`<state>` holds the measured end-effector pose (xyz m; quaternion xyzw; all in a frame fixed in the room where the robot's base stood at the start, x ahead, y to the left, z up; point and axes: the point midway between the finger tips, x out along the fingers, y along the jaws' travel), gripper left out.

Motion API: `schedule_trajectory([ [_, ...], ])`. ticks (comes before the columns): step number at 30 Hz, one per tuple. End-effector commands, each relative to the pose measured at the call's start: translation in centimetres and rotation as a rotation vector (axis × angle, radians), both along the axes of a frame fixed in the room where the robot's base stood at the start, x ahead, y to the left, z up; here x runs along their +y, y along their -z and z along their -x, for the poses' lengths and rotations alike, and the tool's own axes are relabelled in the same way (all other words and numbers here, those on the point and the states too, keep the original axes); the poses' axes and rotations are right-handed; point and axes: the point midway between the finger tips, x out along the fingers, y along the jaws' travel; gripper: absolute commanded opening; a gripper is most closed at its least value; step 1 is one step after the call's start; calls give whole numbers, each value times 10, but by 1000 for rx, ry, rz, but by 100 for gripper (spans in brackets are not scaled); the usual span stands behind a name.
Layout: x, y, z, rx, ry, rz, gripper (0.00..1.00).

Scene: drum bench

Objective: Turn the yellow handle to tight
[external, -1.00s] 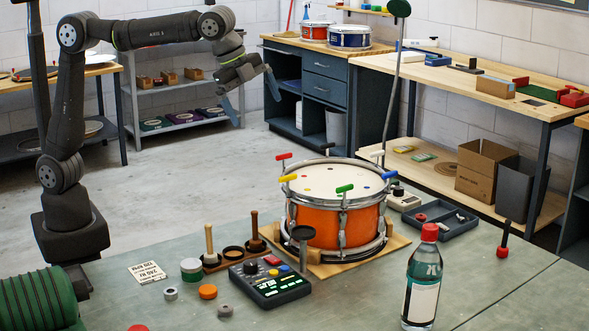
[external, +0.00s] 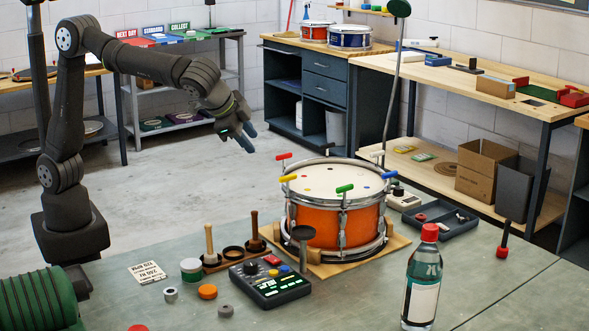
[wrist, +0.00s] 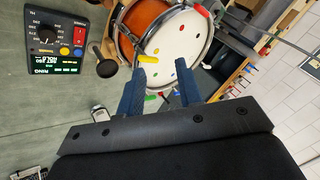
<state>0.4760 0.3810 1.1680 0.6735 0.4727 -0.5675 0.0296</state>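The yellow handle (external: 288,178) is a small T-shaped key on the left rim of the orange drum (external: 330,222). In the wrist view the yellow handle (wrist: 148,59) lies just beyond my left finger. My gripper (external: 245,143) is in the air to the upper left of the drum, apart from it. In the wrist view its two blue fingers (wrist: 160,85) are spread with a gap between them, and nothing is held. Red (external: 284,156), green (external: 345,188) and blue (external: 387,176) handles also stand around the drum rim.
A control box (external: 270,284) with a dial and buttons sits in front of the drum. A dark round pad on a post (external: 303,234) stands close by. A bottle (external: 422,280) stands at the right front. A grey tray (external: 440,220) lies right of the drum.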

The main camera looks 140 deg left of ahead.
Motion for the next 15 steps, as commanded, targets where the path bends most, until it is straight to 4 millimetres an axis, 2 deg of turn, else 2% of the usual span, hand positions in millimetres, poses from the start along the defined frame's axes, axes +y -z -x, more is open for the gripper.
schedule_trajectory([
  [6, -13, 21, -6, -131, -203, -183, 33],
  [15, -36, 41, -22, -423, -378, -420, 33],
])
